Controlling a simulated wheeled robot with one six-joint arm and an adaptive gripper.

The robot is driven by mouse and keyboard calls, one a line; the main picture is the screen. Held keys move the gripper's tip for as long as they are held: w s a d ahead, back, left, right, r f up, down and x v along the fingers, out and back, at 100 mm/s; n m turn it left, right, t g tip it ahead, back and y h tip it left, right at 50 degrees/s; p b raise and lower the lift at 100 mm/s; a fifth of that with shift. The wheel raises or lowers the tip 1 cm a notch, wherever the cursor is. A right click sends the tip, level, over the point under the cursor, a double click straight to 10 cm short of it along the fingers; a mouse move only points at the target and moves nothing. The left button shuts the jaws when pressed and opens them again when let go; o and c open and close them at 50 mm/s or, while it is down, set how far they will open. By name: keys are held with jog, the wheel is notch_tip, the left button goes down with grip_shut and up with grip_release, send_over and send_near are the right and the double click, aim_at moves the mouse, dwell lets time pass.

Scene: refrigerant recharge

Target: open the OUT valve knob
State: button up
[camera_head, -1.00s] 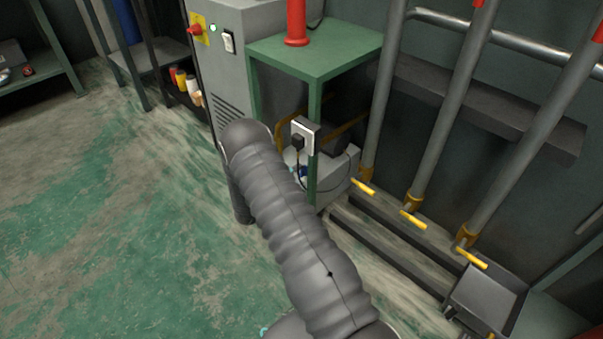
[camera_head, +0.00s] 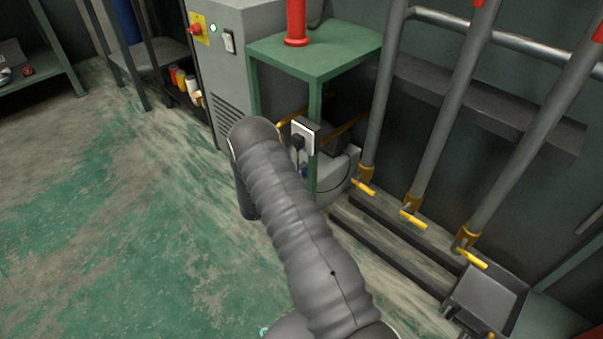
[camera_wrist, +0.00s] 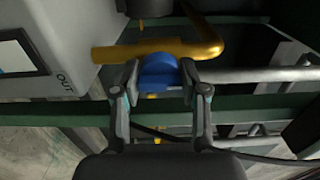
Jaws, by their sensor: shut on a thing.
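The blue OUT valve knob (camera_wrist: 158,72) sits on a brass pipe (camera_wrist: 190,46) in the wrist view, beside a pale casing marked OUT (camera_wrist: 66,84). My gripper (camera_wrist: 160,88) is shut on the knob, with one finger on each side of it. In the head view my grey arm reaches toward the unit under the green table and hides the gripper. A little blue shows there beside the arm, but the knob is not clear.
The green table (camera_head: 314,55) carries a red cylinder (camera_head: 296,22). A socket with a black plug (camera_head: 299,143) is fixed on its front leg. Grey pipes with yellow valve handles (camera_head: 413,219) stand to the right. The floor (camera_head: 130,240) at left is clear.

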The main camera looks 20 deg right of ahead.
jog(key=shift+f+m, duration=0.1)
jog(key=shift+m, duration=0.2)
jog(key=m+b, duration=0.2)
jog(key=shift+m, duration=0.3)
jog(key=shift+m+b, duration=1.05)
jog(key=shift+m, duration=0.95)
jog(key=o, duration=1.1)
